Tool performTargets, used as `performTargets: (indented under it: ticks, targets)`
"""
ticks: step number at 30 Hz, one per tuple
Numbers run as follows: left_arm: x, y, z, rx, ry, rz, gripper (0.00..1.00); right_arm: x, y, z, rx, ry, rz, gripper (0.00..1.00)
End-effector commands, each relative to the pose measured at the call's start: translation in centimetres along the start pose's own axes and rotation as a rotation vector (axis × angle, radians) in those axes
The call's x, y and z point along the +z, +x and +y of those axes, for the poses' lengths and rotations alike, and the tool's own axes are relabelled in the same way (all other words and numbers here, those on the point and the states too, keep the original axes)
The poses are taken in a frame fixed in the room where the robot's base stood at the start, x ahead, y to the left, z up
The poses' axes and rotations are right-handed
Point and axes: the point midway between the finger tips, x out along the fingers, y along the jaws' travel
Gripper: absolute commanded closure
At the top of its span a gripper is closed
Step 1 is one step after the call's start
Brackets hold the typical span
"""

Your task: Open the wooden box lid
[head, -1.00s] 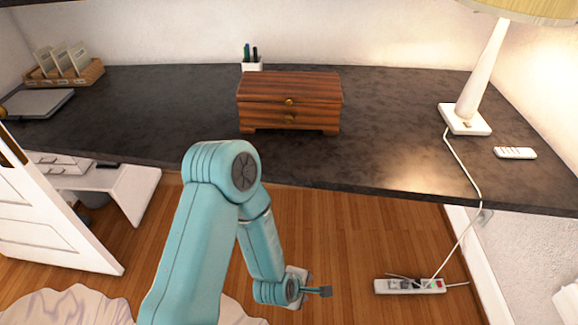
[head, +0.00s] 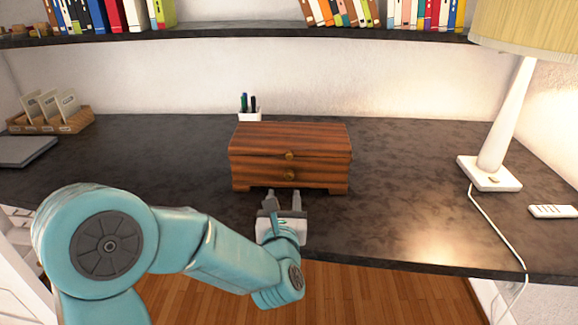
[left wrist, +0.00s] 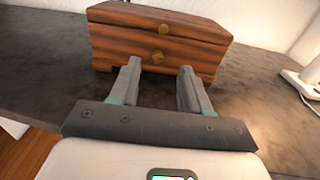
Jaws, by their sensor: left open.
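The wooden box (head: 270,170) stands on the dark desk, striped reddish brown, with its lid (head: 290,137) down. One round brass knob (head: 290,155) is at the lid's front edge and another (head: 289,176) is on the front below it. My left gripper (head: 283,194) is open and empty, just in front of the box and low, near the lower knob. In the left wrist view the box (left wrist: 120,45) is ahead of my two spread fingers (left wrist: 160,72), and both knobs show between and above them. I cannot tell whether a fingertip touches the box. My right gripper is not in view.
The dark desk (head: 400,170) is clear on both sides of the box. A pen holder (head: 248,112) stands behind it. A lamp (head: 492,165) and a remote (head: 553,211) are at the right, a card tray (head: 75,122) at the left. A bookshelf (head: 400,36) runs above.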

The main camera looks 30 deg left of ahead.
Motion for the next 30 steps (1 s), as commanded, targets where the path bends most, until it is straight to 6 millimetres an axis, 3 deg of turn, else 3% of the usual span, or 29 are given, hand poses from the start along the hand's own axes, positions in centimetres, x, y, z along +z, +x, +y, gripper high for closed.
performTargets:
  ticks: [4, 8, 21, 30]
  targets:
    - [0.3, -0.5, -0.3, -0.010, -0.016, -0.024, 0.53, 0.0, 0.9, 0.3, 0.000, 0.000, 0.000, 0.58]
    - [0.6, 0.7, -0.4, -0.010, -0.015, -0.024, 0.53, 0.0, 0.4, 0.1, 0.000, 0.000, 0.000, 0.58]
    - [0.8, 10.9, -0.4, -0.010, -0.013, -0.022, 0.53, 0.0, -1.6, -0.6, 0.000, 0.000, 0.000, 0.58]
    - [0.8, 15.3, -0.6, -0.013, -0.014, -0.022, 0.53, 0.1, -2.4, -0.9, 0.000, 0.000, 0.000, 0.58]
